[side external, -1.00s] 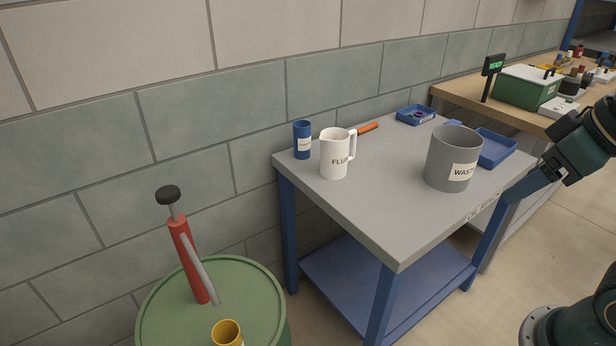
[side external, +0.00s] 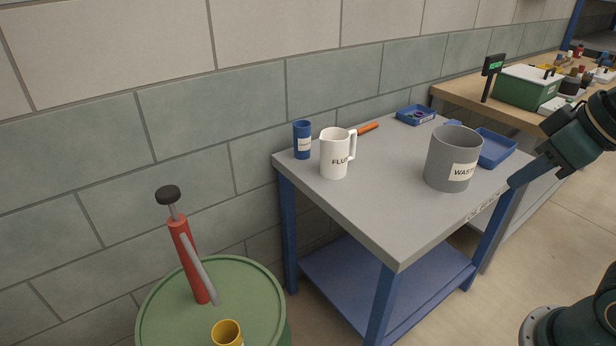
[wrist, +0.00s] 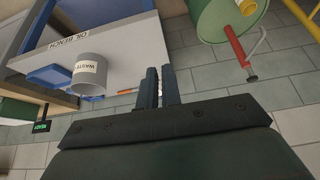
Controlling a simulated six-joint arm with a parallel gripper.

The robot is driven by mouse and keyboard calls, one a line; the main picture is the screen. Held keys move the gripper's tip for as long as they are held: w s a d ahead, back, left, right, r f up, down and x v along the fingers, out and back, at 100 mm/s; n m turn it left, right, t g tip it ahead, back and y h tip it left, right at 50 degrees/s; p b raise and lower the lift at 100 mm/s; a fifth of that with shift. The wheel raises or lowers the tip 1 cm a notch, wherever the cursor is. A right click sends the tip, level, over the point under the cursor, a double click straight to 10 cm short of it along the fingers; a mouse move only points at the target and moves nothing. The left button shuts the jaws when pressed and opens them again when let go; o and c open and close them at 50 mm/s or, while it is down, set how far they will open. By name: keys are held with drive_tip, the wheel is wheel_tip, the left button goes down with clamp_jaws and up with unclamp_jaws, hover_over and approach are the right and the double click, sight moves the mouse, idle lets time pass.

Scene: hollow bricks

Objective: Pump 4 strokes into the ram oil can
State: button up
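A red hand pump (side external: 188,258) with a black knob (side external: 168,194) stands tilted on a green drum (side external: 255,300) at the lower left. Its grey spout slants down towards a yellow can (side external: 228,332) at the drum's front, cut by the frame edge. No label shows on this can, so I cannot tell if it is the ram oil can. The pump also shows in the wrist view (wrist: 237,46). My gripper (side external: 514,184) is by the bench's right edge, far from the pump.
A grey bench (side external: 385,215) holds a white FLUX mug (side external: 334,158), a blue cup (side external: 302,138), a grey WASTE bin (side external: 448,160), blue trays (side external: 415,115) and an orange-handled tool (side external: 368,127). A wooden bench (side external: 455,93) with a READY display (side external: 493,66) stands behind. The front of the grey bench top is clear.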

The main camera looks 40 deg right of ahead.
sight(168, 195)
drive_tip(key=shift+m+t, duration=0.3)
drive_tip(key=shift+t, duration=0.2)
drive_tip(key=w+r, duration=0.1)
drive_tip(key=w, duration=0.2)
drive_tip(key=w+r, duration=0.1)
drive_tip(key=w, duration=0.2)
drive_tip(key=w+a, duration=0.1)
drive_tip(key=w, duration=0.2)
drive_tip(key=shift+a+r, duration=0.1)
drive_tip(key=shift+r, duration=0.3)
clamp_jaws()
drive_tip(key=w+a+t+h, duration=0.1)
drive_tip(key=w+a+t, duration=0.1)
drive_tip(key=w+a, duration=0.6)
drive_tip(key=w+a+t, duration=0.1)
drive_tip(key=w+a, duration=0.2)
drive_tip(key=w, duration=0.8)
drive_tip(key=w+a+f+t, duration=0.1)
drive_tip(key=w+a+f, duration=0.1)
drive_tip(key=a, duration=0.7)
drive_tip(key=w+a+f+t, duration=0.2)
drive_tip(key=w+a+f, duration=0.1)
drive_tip(key=a, duration=0.6)
drive_tip(key=w+a+f+t+y, duration=0.1)
drive_tip(key=w+a+f+t, duration=0.1)
drive_tip(key=a+f, duration=0.3)
drive_tip(key=a, duration=0.4)
drive_tip(key=shift+w+a+n, duration=0.2)
drive_tip(key=shift+w+n, duration=0.15)
drive_tip(key=shift+n, duration=0.05)
